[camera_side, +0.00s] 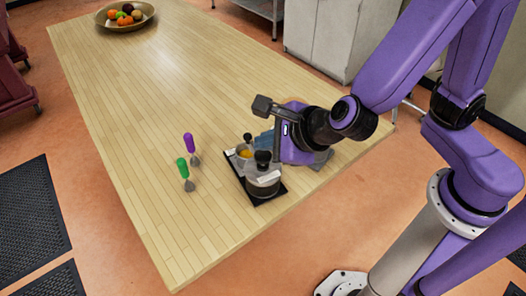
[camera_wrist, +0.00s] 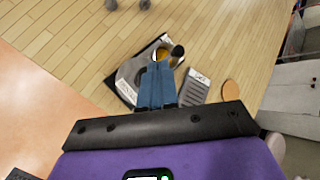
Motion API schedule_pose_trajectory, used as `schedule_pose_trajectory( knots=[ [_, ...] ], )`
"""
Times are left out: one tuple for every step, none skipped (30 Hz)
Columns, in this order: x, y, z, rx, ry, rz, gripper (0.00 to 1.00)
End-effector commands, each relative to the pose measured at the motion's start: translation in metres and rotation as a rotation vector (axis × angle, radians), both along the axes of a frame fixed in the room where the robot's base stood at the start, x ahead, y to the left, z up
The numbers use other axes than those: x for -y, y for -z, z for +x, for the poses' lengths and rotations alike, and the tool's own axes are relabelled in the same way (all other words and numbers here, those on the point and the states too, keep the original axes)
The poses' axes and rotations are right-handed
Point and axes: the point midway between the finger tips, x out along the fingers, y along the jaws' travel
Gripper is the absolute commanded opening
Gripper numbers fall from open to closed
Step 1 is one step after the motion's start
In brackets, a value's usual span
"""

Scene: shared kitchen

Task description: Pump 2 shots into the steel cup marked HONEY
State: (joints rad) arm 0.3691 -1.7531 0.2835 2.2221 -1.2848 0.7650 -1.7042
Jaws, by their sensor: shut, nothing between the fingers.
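A black tray (camera_side: 270,199) on the wooden table holds steel vessels. The front one is a steel vessel with a black knob (camera_side: 263,157) and a white label. Behind it a smaller steel cup (camera_side: 244,152) shows yellow-orange contents; they also show in the wrist view (camera_wrist: 176,60). The labels are too small to read, so I cannot tell which says HONEY. My gripper (camera_side: 264,139) is over the far side of the tray, its blue fingers shut together and empty. In the wrist view the fingers (camera_wrist: 158,70) cover part of the tray and vessels.
A purple-handled tool (camera_side: 189,144) and a green-handled tool (camera_side: 183,170) are left of the tray. A grey ridged piece (camera_wrist: 194,90) and a tan disc (camera_wrist: 230,91) lie right of the fingers in the wrist view. A fruit bowl (camera_side: 125,25) stands far back; the table's middle is clear.

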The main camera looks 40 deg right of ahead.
Motion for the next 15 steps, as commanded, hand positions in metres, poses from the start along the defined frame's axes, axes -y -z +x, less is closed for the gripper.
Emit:
schedule_pose_trajectory(
  knots=[
    [-0.0002,-0.0019,-0.0003,0.000,-0.001,0.001,0.00],
    [-0.0001,-0.0026,-0.0003,-0.001,-0.001,0.000,0.00],
    [-0.0001,-0.0033,-0.0003,-0.001,0.000,0.001,0.00],
    [-0.0001,-0.0037,-0.0004,-0.001,0.000,0.001,0.00],
    [0.0000,-0.0039,-0.0003,-0.001,0.000,0.001,0.00],
    [0.0001,-0.0040,-0.0003,-0.001,0.000,0.001,0.00],
    [0.0000,-0.0039,-0.0002,-0.001,0.000,0.001,0.00],
    [0.0000,-0.0039,-0.0002,0.000,0.001,0.001,0.00],
    [0.0000,-0.0039,-0.0002,0.000,0.001,0.001,0.00],
    [0.0000,-0.0040,-0.0002,0.000,0.001,0.001,0.00],
    [0.0000,-0.0040,-0.0002,0.000,0.001,0.001,0.00],
    [-0.0001,-0.0040,-0.0001,0.000,0.001,0.001,0.00],
    [-0.0002,-0.0045,-0.0001,-0.001,0.000,0.001,0.00],
    [-0.0003,-0.0055,0.0000,0.000,0.000,0.002,0.00],
    [-0.0004,-0.0076,0.0000,0.000,0.000,0.003,0.00]
  ],
)
